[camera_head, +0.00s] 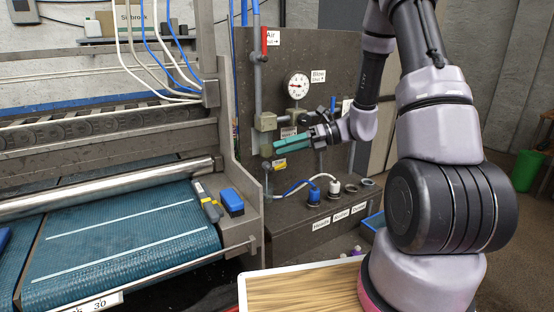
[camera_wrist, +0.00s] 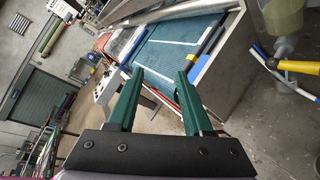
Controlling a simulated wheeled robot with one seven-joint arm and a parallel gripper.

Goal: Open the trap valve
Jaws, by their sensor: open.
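The likely trap valve is a yellow lever (camera_wrist: 298,66) on a grey pipe fitting below a cloudy bowl (camera_wrist: 287,18), at the right of the wrist view. In the head view a small yellow piece (camera_head: 279,163) shows just below my gripper, by the bowl (camera_head: 266,146) of the air unit; I cannot tell if it is the lever or a label. My gripper (camera_head: 281,145) has green fingers pointing left beside the bowl. In the wrist view my gripper (camera_wrist: 160,74) is open with nothing between its fingers, and the yellow lever is off to their right, apart from them.
A red-handled air valve (camera_head: 264,42) and a pressure gauge (camera_head: 298,86) are on the dark panel (camera_head: 345,60). Blue and white hose plugs (camera_head: 314,194) stand on the ledge below. The blue conveyor belt (camera_head: 120,225) lies left, with a wooden-topped board (camera_head: 305,290) in front.

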